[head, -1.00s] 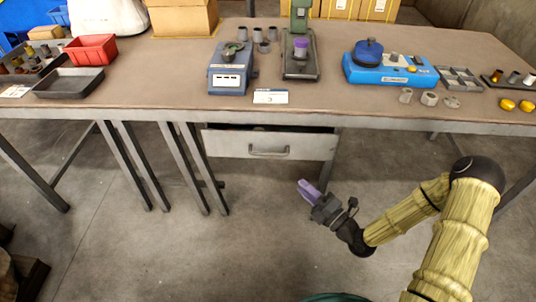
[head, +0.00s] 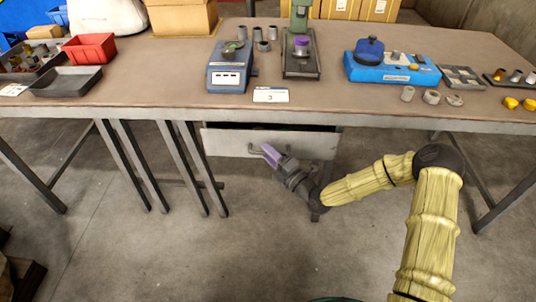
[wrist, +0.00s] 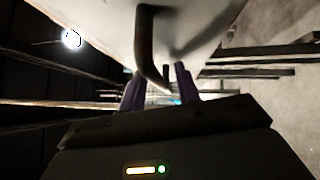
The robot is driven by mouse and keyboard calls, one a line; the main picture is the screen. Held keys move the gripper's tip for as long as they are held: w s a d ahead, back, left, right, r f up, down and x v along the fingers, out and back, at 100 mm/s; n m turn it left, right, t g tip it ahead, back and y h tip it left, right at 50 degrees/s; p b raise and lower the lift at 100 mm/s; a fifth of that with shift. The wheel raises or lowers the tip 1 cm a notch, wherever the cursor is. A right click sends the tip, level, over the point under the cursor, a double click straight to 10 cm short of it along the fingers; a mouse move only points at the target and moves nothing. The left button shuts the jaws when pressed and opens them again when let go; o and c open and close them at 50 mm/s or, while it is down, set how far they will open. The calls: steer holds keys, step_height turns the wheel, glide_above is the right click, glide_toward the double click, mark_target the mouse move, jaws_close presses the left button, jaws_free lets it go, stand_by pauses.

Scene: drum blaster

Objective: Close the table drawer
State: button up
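The table drawer (head: 226,142) hangs under the table and stands partly open, with a dark gap above its pale front. Its bar handle (head: 251,151) is partly hidden behind my gripper (head: 270,155), whose purple fingers are at the drawer front. In the wrist view, the drawer front (wrist: 200,22) fills the top and the dark handle (wrist: 148,45) reaches down towards the space between my fingertips (wrist: 158,88). The fingers are apart, with a gap between them. I cannot tell whether they touch the handle.
The table (head: 150,95) carries a blue-grey device (head: 229,72), a green press (head: 301,50), a bright blue device (head: 390,68) and a red bin (head: 90,47). Metal table legs (head: 190,170) stand left of the drawer. The floor in front is clear.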

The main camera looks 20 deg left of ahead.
steer(key=shift+w+a+r, duration=0.1)
steer(key=shift+w+a, duration=0.1)
steer(key=shift+a, duration=0.1)
